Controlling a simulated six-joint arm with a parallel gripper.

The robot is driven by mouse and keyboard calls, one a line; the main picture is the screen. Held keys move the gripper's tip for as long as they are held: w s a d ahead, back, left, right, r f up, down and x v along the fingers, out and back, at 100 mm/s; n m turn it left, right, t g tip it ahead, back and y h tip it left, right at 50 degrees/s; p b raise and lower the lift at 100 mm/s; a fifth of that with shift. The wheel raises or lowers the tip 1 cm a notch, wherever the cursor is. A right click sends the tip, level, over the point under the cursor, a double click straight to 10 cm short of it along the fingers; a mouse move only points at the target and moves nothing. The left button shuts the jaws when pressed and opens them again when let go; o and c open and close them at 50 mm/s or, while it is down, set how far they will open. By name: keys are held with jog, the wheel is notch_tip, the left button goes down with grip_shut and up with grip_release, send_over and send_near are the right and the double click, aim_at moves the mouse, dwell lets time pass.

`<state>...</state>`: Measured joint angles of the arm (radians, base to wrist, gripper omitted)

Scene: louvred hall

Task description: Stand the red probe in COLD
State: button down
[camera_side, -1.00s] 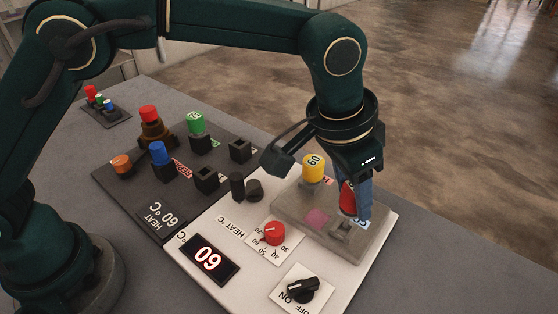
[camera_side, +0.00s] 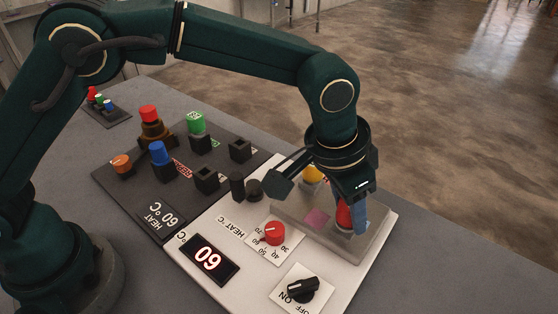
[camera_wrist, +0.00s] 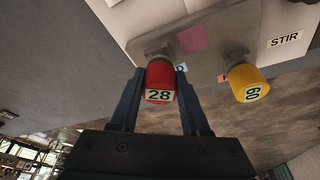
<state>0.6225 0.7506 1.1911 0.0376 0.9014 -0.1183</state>
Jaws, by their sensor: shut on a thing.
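The red probe (camera_side: 344,214), labelled 28 in the wrist view (camera_wrist: 160,82), is between the fingers of my gripper (camera_side: 352,216). My gripper (camera_wrist: 159,88) is shut on it. The probe is upright at the near right socket of the grey raised block (camera_side: 290,213), its lower end at or in that socket; the fingers hide how deep it sits. The socket's label is mostly covered. The yellow probe (camera_wrist: 248,84), labelled 60, stands at the block's other socket and is partly hidden behind my wrist in the side view (camera_side: 312,174).
The white panel has a red dial (camera_side: 273,233), a display reading 60 (camera_side: 209,258) and a black ON/OFF knob (camera_side: 302,289). A dark rack (camera_side: 125,185) at left holds blue (camera_side: 159,153), green (camera_side: 196,122) and other capped pieces. A small sample board (camera_side: 105,112) lies behind.

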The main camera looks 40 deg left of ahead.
jog(key=shift+f, duration=0.2)
jog(key=shift+c, duration=1.5)
grip_release()
jog(key=shift+r, duration=0.1)
jog(key=v, duration=0.4)
jog(key=shift+w+d+r, duration=0.2)
jog(key=shift+r, duration=0.3)
